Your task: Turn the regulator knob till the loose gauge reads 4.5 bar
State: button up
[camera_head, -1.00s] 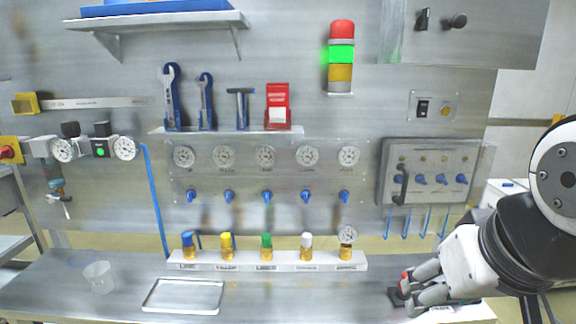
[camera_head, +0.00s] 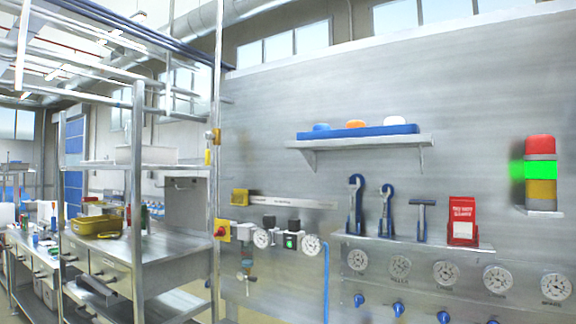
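The regulator group is on the steel wall panel left of centre. It has a black knob (camera_head: 267,226), a second black knob (camera_head: 294,224), a green-lit display (camera_head: 291,241) and two round gauges, one on the left (camera_head: 262,239) and one on the right (camera_head: 311,244). The dials are too small to read. I cannot tell which knob is the regulator knob. A row of several wall gauges (camera_head: 445,274) shows at lower right, with blue valve knobs (camera_head: 359,300) below it. The loose gauge cannot be made out here. My gripper is out of view.
A blue hose (camera_head: 326,285) drops from the right gauge. A red-yellow switch (camera_head: 222,231) is left of the regulator. Wrenches (camera_head: 356,205) and a red holder (camera_head: 462,220) sit on a small ledge. A signal tower (camera_head: 540,172) glows green. A steel workbench (camera_head: 165,262) stands at left.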

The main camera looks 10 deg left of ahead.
aim_at(269, 221)
jog(key=u, duration=0.95)
jog(key=l, duration=0.2)
jog(key=k+l, duration=0.15)
jog(key=l, duration=0.1)
